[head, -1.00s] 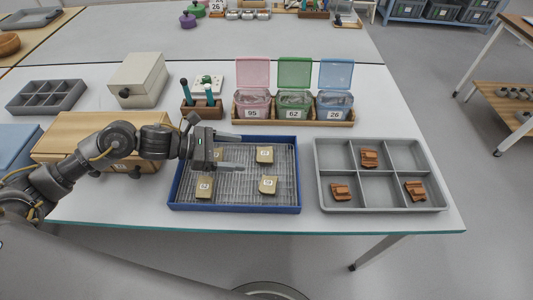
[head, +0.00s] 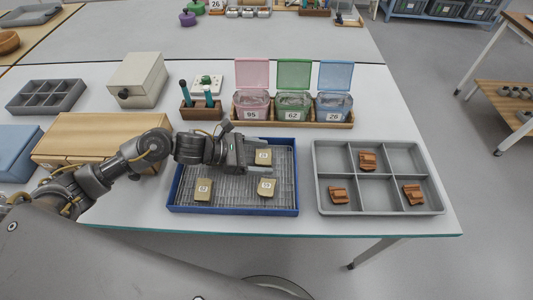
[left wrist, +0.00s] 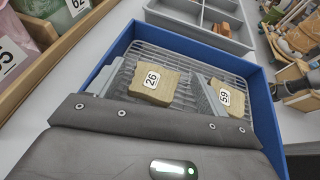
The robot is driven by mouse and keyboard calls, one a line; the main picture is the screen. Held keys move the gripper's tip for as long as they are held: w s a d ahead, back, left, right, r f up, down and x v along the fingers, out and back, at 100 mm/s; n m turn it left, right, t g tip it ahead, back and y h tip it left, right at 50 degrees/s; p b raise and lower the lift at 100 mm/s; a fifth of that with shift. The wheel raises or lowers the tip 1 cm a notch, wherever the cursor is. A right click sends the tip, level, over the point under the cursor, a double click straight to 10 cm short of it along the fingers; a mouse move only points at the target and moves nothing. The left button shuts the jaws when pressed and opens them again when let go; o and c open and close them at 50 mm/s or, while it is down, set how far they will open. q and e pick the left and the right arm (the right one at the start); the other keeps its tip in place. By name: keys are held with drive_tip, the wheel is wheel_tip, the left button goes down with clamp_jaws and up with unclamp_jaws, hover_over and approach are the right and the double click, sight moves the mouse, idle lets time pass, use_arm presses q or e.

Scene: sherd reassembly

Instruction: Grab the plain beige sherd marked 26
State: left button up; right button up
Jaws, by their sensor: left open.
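The plain beige sherd marked 26 (left wrist: 153,82) lies on the wire rack of the blue tray (left wrist: 265,112). In the head view the sherd (head: 263,157) is at the tray's back right, partly covered by my gripper. My left gripper (head: 250,158) is open, low over the tray. In the left wrist view its fingers (left wrist: 158,88) stand apart on either side of sherd 26, with a gap showing; whether either touches it I cannot tell. My right gripper is not in view.
A beige sherd marked 59 (left wrist: 230,97) lies close beside the right finger. Another beige sherd (head: 203,190) is at the tray's front left. A grey divided tray (head: 380,210) with orange-brown sherds stands to the right. Lidded bins (head: 293,105) stand behind.

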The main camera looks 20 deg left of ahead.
use_arm(q)
drive_tip(key=x, duration=0.3)
drive_tip(key=shift+w, duration=0.15)
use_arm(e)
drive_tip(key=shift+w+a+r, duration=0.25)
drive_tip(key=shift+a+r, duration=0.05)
use_arm(q)
drive_tip(key=shift+c, duration=0.5)
drive_tip(key=c, duration=0.9)
drive_tip(key=shift+c, duration=0.2)
